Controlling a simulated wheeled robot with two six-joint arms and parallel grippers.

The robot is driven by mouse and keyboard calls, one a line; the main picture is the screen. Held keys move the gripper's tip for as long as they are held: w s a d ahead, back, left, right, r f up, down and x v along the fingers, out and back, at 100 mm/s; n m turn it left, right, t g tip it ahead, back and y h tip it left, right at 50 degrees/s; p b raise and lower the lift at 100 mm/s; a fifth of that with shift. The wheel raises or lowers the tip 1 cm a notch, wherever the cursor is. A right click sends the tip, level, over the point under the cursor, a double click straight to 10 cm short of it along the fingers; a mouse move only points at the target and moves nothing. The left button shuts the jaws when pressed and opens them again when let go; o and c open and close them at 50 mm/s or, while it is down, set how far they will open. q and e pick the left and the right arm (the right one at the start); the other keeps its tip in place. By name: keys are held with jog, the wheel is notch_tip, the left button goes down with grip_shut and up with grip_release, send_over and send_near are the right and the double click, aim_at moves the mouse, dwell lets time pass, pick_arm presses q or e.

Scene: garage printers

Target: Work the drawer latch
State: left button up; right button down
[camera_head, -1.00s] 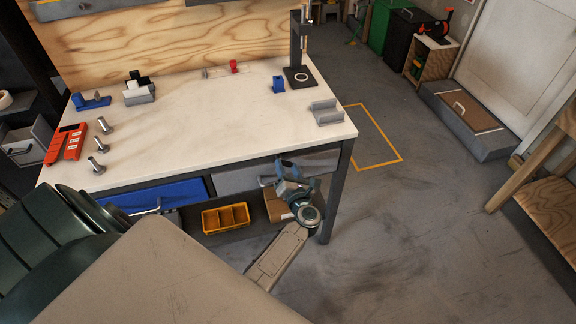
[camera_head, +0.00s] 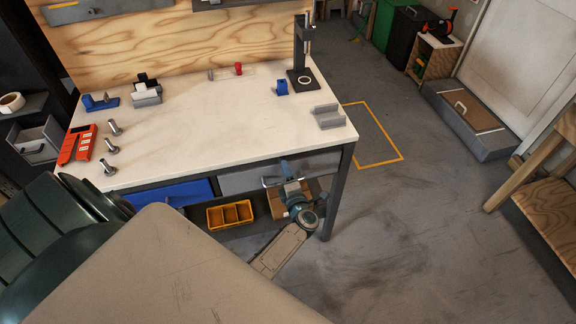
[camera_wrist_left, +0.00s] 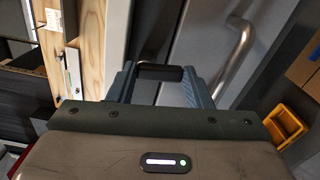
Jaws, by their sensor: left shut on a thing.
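A grey drawer (camera_head: 240,180) sits under the right part of the bench top. My left gripper (camera_head: 277,173) is at its front, below the bench edge. In the left wrist view my gripper (camera_wrist_left: 160,85) is shut on a dark bar (camera_wrist_left: 160,72) that spans between its blue-grey fingers, close to the grey front (camera_wrist_left: 196,45). I take this bar to be the drawer latch, but its far side is hidden. A curved metal handle (camera_wrist_left: 238,58) stands to the right of the fingers, apart from them. My right gripper is not in view.
A blue drawer (camera_head: 175,192) is left of the grey one. A yellow bin (camera_head: 229,215) and a cardboard box (camera_head: 281,204) sit on the shelf below. The bench's right leg (camera_head: 338,190) is close to my gripper.

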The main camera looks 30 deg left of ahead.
pick_arm(q)
jog(key=shift+a+m, duration=0.1)
jog(key=shift+m, duration=0.4)
jog(key=o, duration=1)
jog(key=shift+s, duration=0.1)
jog(key=b+v, duration=0.2)
jog(key=v, duration=0.8)
jog(key=shift+s+d+b, duration=0.25)
jog(key=shift+b, duration=0.15)
